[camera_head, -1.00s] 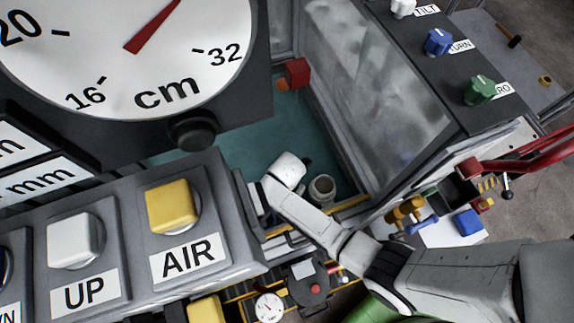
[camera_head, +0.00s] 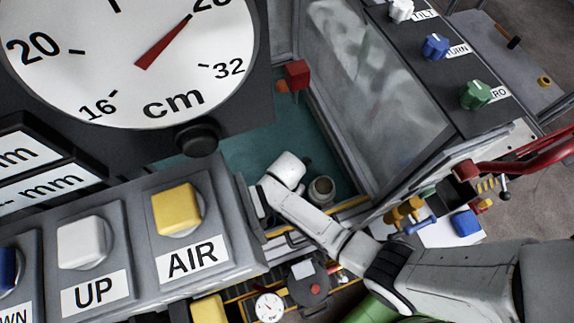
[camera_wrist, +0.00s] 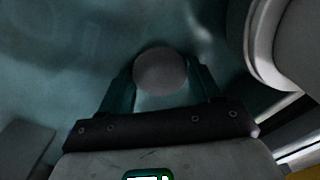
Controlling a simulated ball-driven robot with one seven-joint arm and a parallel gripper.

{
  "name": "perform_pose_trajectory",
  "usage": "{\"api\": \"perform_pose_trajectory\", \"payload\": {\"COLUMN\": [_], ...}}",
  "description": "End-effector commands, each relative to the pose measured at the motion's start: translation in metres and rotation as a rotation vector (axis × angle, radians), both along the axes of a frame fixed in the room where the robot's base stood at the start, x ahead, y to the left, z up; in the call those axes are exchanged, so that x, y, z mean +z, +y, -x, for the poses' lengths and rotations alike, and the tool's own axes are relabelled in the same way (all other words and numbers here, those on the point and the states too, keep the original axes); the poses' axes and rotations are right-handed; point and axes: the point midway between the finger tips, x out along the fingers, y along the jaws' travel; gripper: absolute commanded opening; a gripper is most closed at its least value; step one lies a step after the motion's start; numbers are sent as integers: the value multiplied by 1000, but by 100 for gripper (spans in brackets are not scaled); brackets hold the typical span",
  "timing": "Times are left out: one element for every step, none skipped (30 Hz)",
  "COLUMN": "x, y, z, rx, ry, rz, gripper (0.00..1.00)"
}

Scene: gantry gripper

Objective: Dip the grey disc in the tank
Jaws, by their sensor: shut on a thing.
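The grey disc (camera_wrist: 160,72) is between the two fingers of my gripper (camera_wrist: 160,85) in the wrist view. The fingers are shut on its sides, and its round face shows. Teal water fills the view around the disc; I cannot tell exactly how deep the disc is. In the head view the tank (camera_head: 375,90) has glass walls and teal water (camera_head: 240,150). My arm reaches over its near edge, and the fingers and disc are hidden there behind my wrist and the panel.
A red block (camera_head: 297,73) is at the far wall. The button panel (camera_head: 230,215) and dial (camera_head: 130,60) stand at left.

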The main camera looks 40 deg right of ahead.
Motion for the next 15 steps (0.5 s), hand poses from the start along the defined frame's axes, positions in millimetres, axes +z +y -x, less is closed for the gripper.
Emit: {"api": "perform_pose_trajectory", "payload": {"x": [11,14,17,20,23,26,29,32,35,38,41,44,47,50,53], "y": [0,0,0,0,0,0,0,0,0,0,0,0,0,0,0], "z": [0,0,0,0,0,0,0,0,0,0,0,0,0,0,0], "rx": [-1,-1,-1,-1,-1,-1,-1,-1,-1,-1,-1,-1,-1,-1,-1], "ry": [-1,-1,-1,0,0,0,0,0,0,0,0,0,0,0,0], "rz": [0,0,0,0,0,0,0,0,0,0,0,0,0,0,0], "gripper": [36,36,36,36,36,36,36,36,36,36,36,36,36,36,36]}}
